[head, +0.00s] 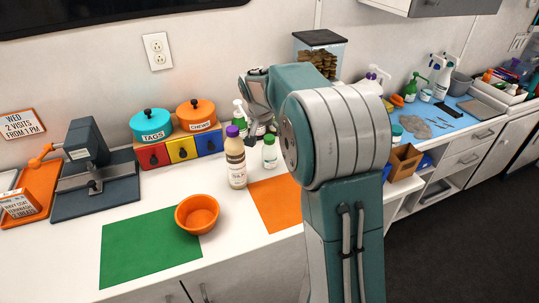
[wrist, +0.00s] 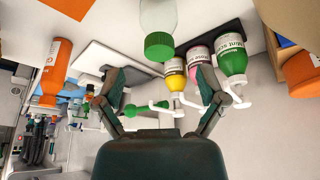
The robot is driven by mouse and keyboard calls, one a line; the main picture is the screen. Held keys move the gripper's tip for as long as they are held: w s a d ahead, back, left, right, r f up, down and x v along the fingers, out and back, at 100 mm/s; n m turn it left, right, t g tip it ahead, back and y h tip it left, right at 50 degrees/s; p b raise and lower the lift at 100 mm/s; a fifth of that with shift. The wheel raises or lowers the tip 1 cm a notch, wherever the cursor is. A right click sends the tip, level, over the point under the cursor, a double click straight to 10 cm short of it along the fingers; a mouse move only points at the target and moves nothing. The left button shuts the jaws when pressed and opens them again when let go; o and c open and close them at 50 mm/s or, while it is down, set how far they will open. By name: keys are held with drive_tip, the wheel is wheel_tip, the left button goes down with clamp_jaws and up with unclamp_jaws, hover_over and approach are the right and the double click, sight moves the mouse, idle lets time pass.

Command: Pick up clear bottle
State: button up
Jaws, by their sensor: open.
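The clear bottle (head: 269,157) has a green cap and a pale, see-through body. It stands upright on the white counter by the back edge of the orange mat. In the wrist view the clear bottle (wrist: 158,18) shows at the top middle, its green cap towards my gripper, and its far end is cut off by the frame. My gripper (wrist: 163,76) is open, with nothing between its fingers; the cap appears just beyond the fingertips. In the head view my arm partly hides the gripper and the counter behind it.
A cream bottle with a purple cap (head: 236,163) stands close left of the clear bottle. Several pump bottles, including a yellow one (wrist: 175,82), stand behind it on a dark tray. An orange bowl (head: 197,213) overlaps the green mat (head: 140,250). The orange mat (head: 277,205) looks bare.

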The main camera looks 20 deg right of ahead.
sight(269, 138)
drive_tip(key=x, duration=0.6)
drive_tip(key=shift+w+d+f, duration=0.2)
drive_tip(key=shift+w, duration=0.05)
clamp_jaws()
